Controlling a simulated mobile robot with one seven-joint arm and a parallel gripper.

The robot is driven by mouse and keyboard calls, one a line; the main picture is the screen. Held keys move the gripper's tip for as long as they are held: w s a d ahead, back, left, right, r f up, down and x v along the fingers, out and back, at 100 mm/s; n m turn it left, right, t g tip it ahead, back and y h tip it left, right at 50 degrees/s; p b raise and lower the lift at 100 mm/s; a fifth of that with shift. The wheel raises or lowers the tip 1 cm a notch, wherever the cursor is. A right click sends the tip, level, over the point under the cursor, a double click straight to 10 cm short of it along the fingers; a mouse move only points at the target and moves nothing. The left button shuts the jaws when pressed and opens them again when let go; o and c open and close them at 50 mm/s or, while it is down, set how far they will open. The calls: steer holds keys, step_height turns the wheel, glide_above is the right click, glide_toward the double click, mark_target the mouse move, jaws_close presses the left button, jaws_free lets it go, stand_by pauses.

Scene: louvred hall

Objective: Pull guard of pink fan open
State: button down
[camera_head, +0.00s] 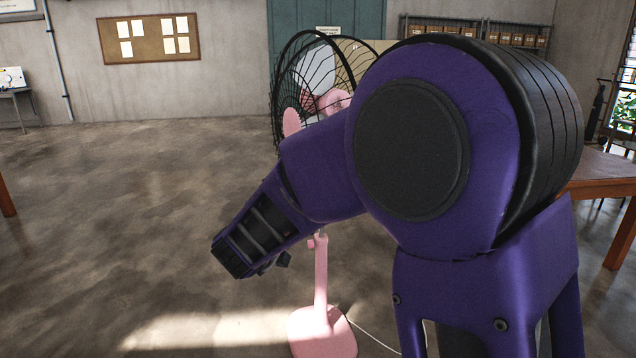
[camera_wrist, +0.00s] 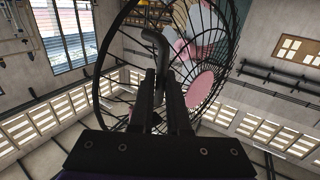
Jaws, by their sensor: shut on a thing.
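The pink fan (camera_head: 320,275) stands on the floor ahead, with a round pink base and a thin post. Its black wire guard (camera_head: 283,75) shows at the upper middle, with a pink disc on the front; my arm covers its lower right part. In the wrist view the guard (camera_wrist: 234,50) fills the upper middle, and the pink disc (camera_wrist: 201,88) is to the right. My gripper (camera_wrist: 165,78) is shut on a dark bent handle (camera_wrist: 154,38) by the guard. The head view hides the gripper behind my arm. I cannot tell how far the guard stands open.
A wooden table (camera_head: 600,170) stands at the right. A white cord (camera_head: 375,335) trails on the floor from the fan's base. Shelves with boxes (camera_head: 515,38) and a teal door (camera_head: 345,15) are at the back. The floor (camera_head: 130,210) at the left is clear.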

steer(key=shift+w+a+r, duration=0.1)
steer(key=shift+a+r, duration=0.05)
steer(key=c, duration=0.9)
jaws_free()
steer(key=shift+f, duration=0.2)
steer(key=v, duration=1.7)
steer(key=shift+a, duration=0.15)
